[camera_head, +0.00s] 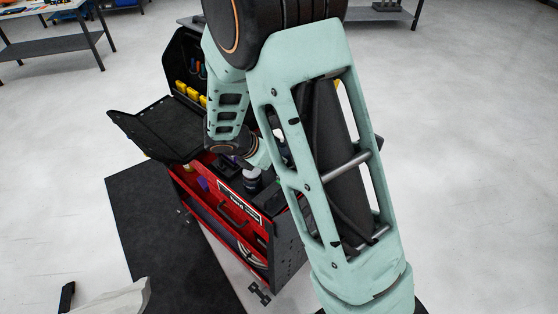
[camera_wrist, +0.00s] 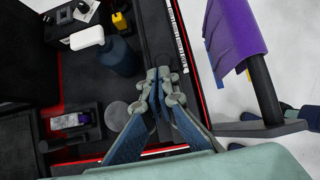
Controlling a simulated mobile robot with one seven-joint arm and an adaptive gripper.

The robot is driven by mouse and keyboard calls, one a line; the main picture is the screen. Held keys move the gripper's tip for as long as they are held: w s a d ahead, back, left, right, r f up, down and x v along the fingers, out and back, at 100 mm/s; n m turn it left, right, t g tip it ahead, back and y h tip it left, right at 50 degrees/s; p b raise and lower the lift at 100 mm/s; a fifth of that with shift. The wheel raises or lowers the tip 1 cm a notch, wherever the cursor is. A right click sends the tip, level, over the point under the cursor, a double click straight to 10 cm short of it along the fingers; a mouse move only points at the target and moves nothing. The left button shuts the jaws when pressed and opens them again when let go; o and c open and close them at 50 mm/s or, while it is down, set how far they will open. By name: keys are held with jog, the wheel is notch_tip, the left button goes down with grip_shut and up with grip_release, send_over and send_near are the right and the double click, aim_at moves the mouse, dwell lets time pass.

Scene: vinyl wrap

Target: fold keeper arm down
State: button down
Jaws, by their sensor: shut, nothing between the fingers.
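In the wrist view a purple vinyl sheet (camera_wrist: 235,35) hangs around a black rod (camera_wrist: 262,88) at the right. A flat dark grey arm-like bar (camera_wrist: 262,129) crosses the rod's lower end; I cannot tell for certain that it is the keeper arm. My gripper (camera_wrist: 160,75) is shut and empty, its fingertips together over the cart's tray edge, left of the purple sheet and apart from it. In the head view my own arm hides the gripper and most of this area; a small purple patch (camera_head: 203,184) shows at the cart's front.
The red and black tool cart (camera_head: 230,205) has an open side shelf (camera_head: 155,128) at left. Its tray holds a dark bottle with a white top (camera_wrist: 88,37) and a black holder (camera_wrist: 70,122). Open floor (camera_head: 465,150) lies to the right.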

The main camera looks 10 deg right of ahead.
jog(key=shift+r, duration=0.2)
jog(key=w+d+r+p, duration=0.3)
jog(key=w+d+r, duration=0.1)
jog(key=r, duration=0.7)
jog(key=shift+d, duration=0.9)
